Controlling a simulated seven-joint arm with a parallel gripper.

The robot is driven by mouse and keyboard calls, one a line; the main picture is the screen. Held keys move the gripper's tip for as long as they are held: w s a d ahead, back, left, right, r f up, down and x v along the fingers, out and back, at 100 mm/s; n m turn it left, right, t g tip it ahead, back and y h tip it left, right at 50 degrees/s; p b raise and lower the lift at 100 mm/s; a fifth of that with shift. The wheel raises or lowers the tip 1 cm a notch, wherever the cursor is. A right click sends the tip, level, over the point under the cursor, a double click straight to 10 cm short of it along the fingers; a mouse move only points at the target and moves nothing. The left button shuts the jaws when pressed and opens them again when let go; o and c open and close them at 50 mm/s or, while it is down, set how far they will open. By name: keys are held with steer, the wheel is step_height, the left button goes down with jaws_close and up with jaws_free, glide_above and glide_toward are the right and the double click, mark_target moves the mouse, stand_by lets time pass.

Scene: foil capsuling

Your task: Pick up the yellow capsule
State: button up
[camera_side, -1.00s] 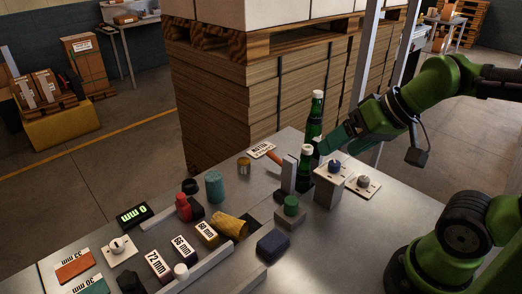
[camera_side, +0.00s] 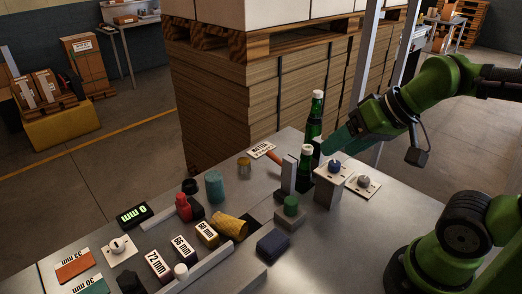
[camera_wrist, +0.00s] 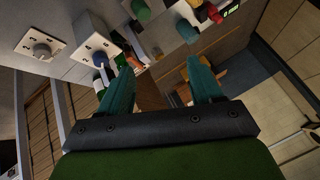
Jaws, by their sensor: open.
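Green bottles (camera_side: 305,165) and a grey upright post (camera_side: 288,175) stand between my gripper and the capsule. A box with a blue knob (camera_side: 335,166) is at the right. A dark blue block (camera_side: 273,244) lies right of the capsule. The right front table is clear.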

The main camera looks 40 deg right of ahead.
mark_target(233, 221)
steer(key=w+a+f+n+g+h, duration=0.1)
steer(key=w+a+f+n+g, duration=0.3)
steer(key=w+a, duration=0.4)
steer(key=w+a+f+n+g+h, duration=0.1)
steer(key=w+a+f+n+g, duration=0.25)
steer(key=w+a, duration=0.45)
steer(key=f, duration=1.6)
steer(key=shift+w+d, duration=0.15)
steer(key=shift+d, duration=0.1)
steer(key=c, duration=0.9)
steer(key=shift+r, duration=0.2)
steer(key=shift+r, duration=0.25)
steer(key=r, duration=0.3)
steer(key=shift+s+d, duration=0.15)
steer(key=shift+s, duration=0.2)
steer(key=s+d, duration=0.2)
steer(key=s, duration=0.2)
steer(key=s+d, duration=0.2)
steer(key=s, duration=0.3)
steer(key=s+d+r, duration=0.1)
steer(key=s+d, duration=0.1)
steer(key=s, duration=0.2)
steer(key=shift+s+d+r, duration=0.1)
steer(key=shift+s+d, duration=0.15)
steer(key=shift+s, duration=0.15)
